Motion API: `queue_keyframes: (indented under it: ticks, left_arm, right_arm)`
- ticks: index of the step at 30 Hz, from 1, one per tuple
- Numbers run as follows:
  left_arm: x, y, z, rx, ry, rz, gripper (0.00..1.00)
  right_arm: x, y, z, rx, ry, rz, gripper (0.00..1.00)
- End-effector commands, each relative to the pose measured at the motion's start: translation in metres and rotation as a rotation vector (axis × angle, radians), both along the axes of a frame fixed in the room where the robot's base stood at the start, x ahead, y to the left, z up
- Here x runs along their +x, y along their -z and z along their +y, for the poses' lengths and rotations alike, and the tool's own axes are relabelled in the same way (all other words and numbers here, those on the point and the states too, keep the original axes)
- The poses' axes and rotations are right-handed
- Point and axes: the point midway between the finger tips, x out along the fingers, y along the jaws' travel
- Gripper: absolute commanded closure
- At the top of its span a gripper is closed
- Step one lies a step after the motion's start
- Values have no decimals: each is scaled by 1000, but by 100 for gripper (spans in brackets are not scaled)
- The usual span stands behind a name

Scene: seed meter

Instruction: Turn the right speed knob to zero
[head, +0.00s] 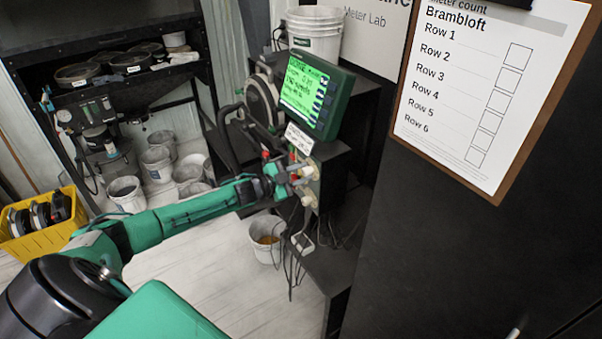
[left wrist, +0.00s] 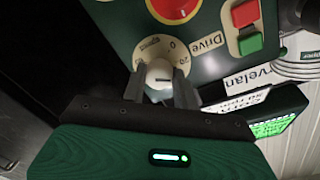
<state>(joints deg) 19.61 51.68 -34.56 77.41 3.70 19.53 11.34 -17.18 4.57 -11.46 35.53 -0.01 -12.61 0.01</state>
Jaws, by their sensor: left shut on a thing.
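A white round knob (left wrist: 158,74) sits on a pale dial plate (left wrist: 148,50) with printed numbers, among them a 0 and a 20. A short dark line shows on the knob; which number it points to is hard to tell. My left gripper (left wrist: 161,88) is shut on this knob, one finger on each side. In the head view my left gripper (head: 287,174) is at the small control panel (head: 308,186) under the screen, and the knob in its jaws is too small to make out there. My right gripper is not in view.
A "Drive" label (left wrist: 206,43), a red button (left wrist: 245,13), a green button (left wrist: 250,44) and a large red round control (left wrist: 174,8) are close to the knob. The green-lit screen (head: 305,92) stands just above the panel. A white bucket (head: 266,238) is on the floor below.

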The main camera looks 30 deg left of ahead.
Motion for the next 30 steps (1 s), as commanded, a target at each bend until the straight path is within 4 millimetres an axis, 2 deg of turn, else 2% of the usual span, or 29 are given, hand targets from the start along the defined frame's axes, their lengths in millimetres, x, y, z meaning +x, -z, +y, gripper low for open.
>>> queue_keyframes:
  ticks: [30]
  left_arm:
    - [-1,5,0,-857,-1,359,93]
  right_arm:
    - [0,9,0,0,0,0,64]
